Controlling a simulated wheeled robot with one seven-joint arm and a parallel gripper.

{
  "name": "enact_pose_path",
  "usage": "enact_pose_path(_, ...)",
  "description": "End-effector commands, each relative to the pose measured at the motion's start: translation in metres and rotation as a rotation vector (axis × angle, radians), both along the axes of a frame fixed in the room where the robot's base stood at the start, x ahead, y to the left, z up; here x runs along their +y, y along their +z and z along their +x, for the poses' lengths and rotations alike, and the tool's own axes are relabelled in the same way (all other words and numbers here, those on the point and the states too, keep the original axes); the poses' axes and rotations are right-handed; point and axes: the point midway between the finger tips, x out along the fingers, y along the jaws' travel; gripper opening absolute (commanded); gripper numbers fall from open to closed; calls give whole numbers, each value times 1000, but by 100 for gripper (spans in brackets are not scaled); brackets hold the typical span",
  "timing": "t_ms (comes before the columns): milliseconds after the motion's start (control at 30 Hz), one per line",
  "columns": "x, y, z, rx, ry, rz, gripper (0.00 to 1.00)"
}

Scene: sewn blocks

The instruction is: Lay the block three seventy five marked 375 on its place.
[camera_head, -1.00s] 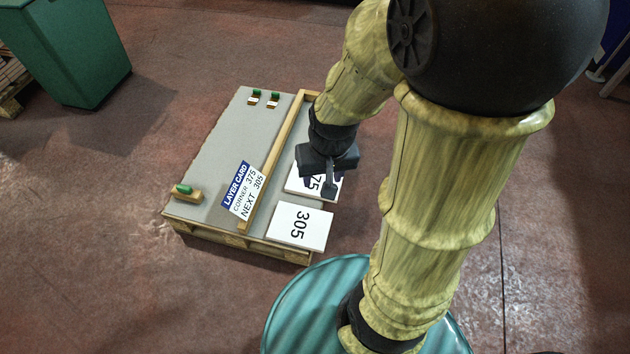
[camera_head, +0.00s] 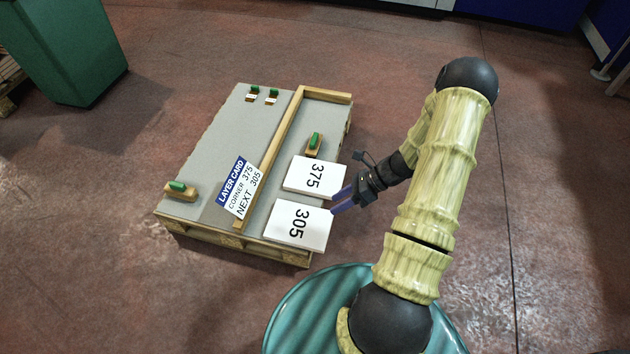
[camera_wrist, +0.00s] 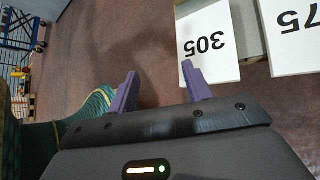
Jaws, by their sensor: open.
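The white block marked 375 (camera_head: 315,178) lies flat on the right strip of the pallet top, just behind the white block marked 305 (camera_head: 298,226). A layer card (camera_head: 240,187) left of the wooden rail reads "corner 375, next 305". My gripper (camera_head: 342,202) is beside the blocks' right side in the head view, its purple fingers pointing left, apart and empty. In the wrist view, block 305 (camera_wrist: 207,44) is beyond the right fingertip of my gripper (camera_wrist: 160,82), and block 375 (camera_wrist: 296,35) is cut off by the right edge.
An L-shaped wooden rail (camera_head: 272,158) runs along the grey pallet top (camera_head: 222,137). A green-topped wooden piece (camera_head: 314,144) stands behind block 375; another (camera_head: 181,190) is at the left corner. A green bin (camera_head: 68,48) stands at the far left. The left pallet area is mostly clear.

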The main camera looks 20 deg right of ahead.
Motion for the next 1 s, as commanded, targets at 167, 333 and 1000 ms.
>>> enact_pose_path(167,-23,-61,10,149,-348,233,50)
enact_pose_path(333,-49,-110,19,269,-662,477,50)
enact_pose_path(1000,-128,-226,9,441,-1328,1170,50)
